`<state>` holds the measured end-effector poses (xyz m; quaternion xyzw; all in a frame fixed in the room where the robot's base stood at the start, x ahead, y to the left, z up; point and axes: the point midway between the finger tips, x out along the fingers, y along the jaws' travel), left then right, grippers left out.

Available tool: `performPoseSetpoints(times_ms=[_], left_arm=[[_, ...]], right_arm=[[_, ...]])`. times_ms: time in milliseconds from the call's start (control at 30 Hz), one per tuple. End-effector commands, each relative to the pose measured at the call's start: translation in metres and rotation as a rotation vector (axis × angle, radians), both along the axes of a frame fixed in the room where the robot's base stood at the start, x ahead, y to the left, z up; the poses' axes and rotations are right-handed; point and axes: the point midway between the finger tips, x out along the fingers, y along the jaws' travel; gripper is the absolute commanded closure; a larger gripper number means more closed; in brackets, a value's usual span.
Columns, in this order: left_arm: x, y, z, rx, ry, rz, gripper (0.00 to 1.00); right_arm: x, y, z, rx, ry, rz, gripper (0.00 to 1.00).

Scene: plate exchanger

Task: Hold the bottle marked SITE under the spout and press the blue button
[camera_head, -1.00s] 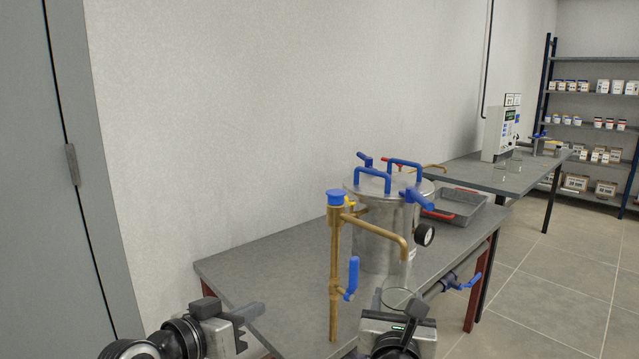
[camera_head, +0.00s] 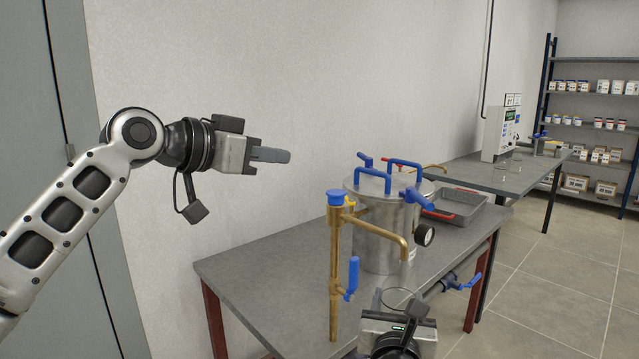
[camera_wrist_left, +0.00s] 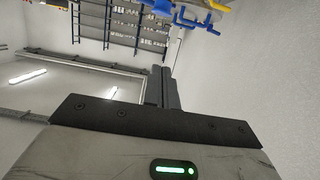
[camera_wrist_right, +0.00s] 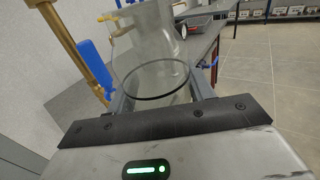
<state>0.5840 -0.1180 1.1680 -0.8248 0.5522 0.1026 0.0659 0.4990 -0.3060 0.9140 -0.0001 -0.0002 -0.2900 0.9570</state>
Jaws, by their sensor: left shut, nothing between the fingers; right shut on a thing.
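A clear glass bottle (camera_head: 399,298) is held by my right gripper (camera_head: 398,314) below the brass spout (camera_head: 404,250) in the head view. In the right wrist view the bottle (camera_wrist_right: 150,75) stands between the fingers. I cannot read any marking on it. Whether its mouth is exactly in line with the spout is hard to tell. The blue button (camera_head: 335,197) caps the upright brass pipe (camera_head: 335,265). My left gripper (camera_head: 288,156) is shut and empty, above and left of the button, apart from it. Its closed fingers also show in the left wrist view (camera_wrist_left: 162,88).
A steel tank (camera_head: 375,235) with blue handles and a gauge (camera_head: 424,235) stands behind the spout on the grey table (camera_head: 260,265). A blue lever (camera_head: 352,276) hangs beside the pipe. A grey tray (camera_head: 470,211) lies behind. The table's left part is clear.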

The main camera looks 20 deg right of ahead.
Motion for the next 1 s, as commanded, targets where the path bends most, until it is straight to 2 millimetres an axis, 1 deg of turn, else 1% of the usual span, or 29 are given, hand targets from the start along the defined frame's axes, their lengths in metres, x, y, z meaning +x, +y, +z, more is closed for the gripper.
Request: performPoseSetpoints(times_ms=[133,233,500,600,733,867,900,1000], left_arm=[[0.001,-0.003,0.0,-0.001,0.001,-0.001,1.0],[0.004,-0.011,-0.002,-0.002,0.003,-0.001,1.0],[0.022,-0.054,-0.014,-0.001,0.003,0.0,1.0],[0.027,-0.068,-0.018,-0.001,0.002,0.0,1.0],[0.033,-0.081,-0.021,-0.002,0.002,0.0,1.0],[0.037,-0.091,-0.024,0.0,0.0,0.002,1.0],[0.038,-0.09,-0.033,0.0,0.002,0.002,1.0],[0.038,-0.089,-0.046,0.0,0.0,0.002,1.0]], right_arm=[[0.0,0.0,0.0,-0.001,-0.001,0.0,0.7],[0.0,0.0,0.0,-0.001,-0.001,0.0,0.7],[0.0,0.0,0.0,-0.001,-0.001,0.0,0.7],[0.0,0.0,0.0,-0.001,-0.001,0.0,0.7],[0.0,0.0,0.0,-0.001,-0.001,0.0,0.7],[0.0,0.0,0.0,-0.001,-0.001,0.0,0.7],[0.0,0.0,0.0,-0.001,-0.001,0.0,0.7],[0.0,0.0,0.0,-0.001,-0.001,0.0,0.7]])
